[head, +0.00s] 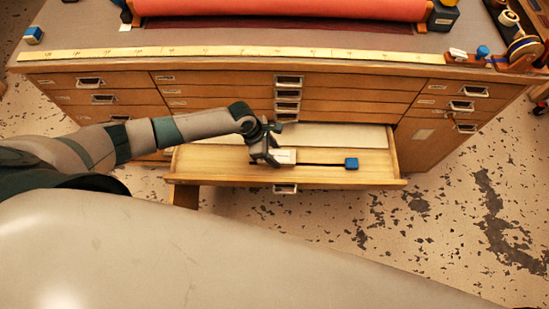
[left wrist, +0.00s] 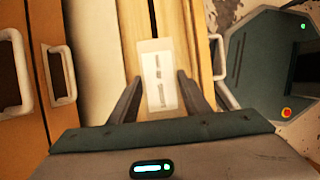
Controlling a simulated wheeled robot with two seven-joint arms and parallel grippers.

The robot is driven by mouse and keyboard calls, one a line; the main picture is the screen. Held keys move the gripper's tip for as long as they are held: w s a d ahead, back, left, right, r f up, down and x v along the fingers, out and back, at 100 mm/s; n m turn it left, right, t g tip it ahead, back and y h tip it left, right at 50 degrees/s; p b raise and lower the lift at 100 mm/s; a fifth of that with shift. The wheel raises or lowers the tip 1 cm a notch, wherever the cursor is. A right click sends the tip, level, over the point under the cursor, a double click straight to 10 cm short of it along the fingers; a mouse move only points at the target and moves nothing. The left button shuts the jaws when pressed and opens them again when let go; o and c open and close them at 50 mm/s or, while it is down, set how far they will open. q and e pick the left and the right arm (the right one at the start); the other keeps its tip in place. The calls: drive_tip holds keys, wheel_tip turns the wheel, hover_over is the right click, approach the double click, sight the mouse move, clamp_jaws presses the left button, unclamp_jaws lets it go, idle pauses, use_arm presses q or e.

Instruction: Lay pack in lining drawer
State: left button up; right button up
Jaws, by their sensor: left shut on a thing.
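The pack (head: 286,157) is a small pale block with a printed white label. In the left wrist view the pack (left wrist: 160,80) stands out between my two fingers. My left gripper (head: 268,158) is shut on it, over the front part of the open drawer (head: 395,160). The drawer's pale floor (head: 335,135) shows behind the gripper. I cannot tell whether the pack touches the drawer. My right gripper is not in view.
Closed drawers with metal handles (head: 289,82) surround the open one. On the cabinet top lie a long yellow ruler (head: 200,51) and a red roll (head: 280,8).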

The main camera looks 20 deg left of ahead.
use_arm(q)
drive_tip(key=shift+f, duration=2)
drive_tip(key=o, duration=1.1)
drive_tip(key=v, duration=1.2)
drive_tip(key=shift+a+b, duration=0.1)
drive_tip(key=shift+b, duration=0.2)
